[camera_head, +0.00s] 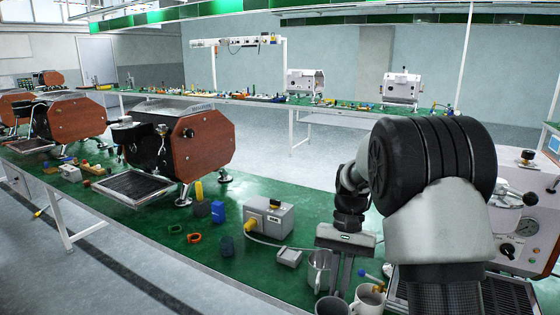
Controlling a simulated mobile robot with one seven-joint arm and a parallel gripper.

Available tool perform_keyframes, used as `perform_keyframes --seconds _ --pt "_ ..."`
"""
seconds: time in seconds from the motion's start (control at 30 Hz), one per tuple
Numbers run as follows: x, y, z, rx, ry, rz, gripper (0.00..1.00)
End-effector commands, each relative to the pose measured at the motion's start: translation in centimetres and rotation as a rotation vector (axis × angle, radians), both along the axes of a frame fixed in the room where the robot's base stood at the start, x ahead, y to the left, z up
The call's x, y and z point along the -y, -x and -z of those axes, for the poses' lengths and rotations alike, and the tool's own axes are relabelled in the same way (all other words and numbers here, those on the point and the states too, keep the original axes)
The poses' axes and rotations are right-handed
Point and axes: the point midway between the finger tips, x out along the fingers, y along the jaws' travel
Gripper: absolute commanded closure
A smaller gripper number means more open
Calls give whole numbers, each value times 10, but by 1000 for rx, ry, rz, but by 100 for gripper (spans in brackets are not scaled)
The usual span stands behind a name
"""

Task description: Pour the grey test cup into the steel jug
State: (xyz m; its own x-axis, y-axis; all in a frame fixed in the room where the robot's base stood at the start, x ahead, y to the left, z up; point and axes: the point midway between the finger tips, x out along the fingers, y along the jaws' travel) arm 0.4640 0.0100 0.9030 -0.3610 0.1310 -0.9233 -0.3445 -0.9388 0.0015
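My gripper (341,290) points down near the front edge of the green bench, its two fingers close together with a narrow gap. A grey cup (330,308), likely the grey test cup, is at the bottom edge below the fingertips and is cut off by the frame. I cannot tell whether the fingers touch or hold it. A paler cup (368,301) with a handle stands to the right of the fingers. The insides of the cups are hard to make out.
A grey box with a yellow plug (268,218) and a small grey block (289,257) lie left of the jug. An espresso machine (527,225) stands at the right behind my arm. A wooden-sided machine (205,142) stands at left. Green bench (210,260) is partly clear.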

Motion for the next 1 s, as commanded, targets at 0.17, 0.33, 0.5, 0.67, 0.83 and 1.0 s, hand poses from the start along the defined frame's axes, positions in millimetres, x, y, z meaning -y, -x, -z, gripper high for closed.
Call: perform_keyframes --seconds 0.17,0.33,0.5,0.67,0.83,1.0 --pt "5 0 -11 2 0 -218 100" --pt "10 0 -25 2 -1 -365 100" --pt "10 2 -35 -1 -2 -356 100" --pt "10 3 -49 -1 -3 -354 100" --pt "9 6 -69 0 -4 -354 100" --pt "9 11 -97 -1 -5 -354 100"
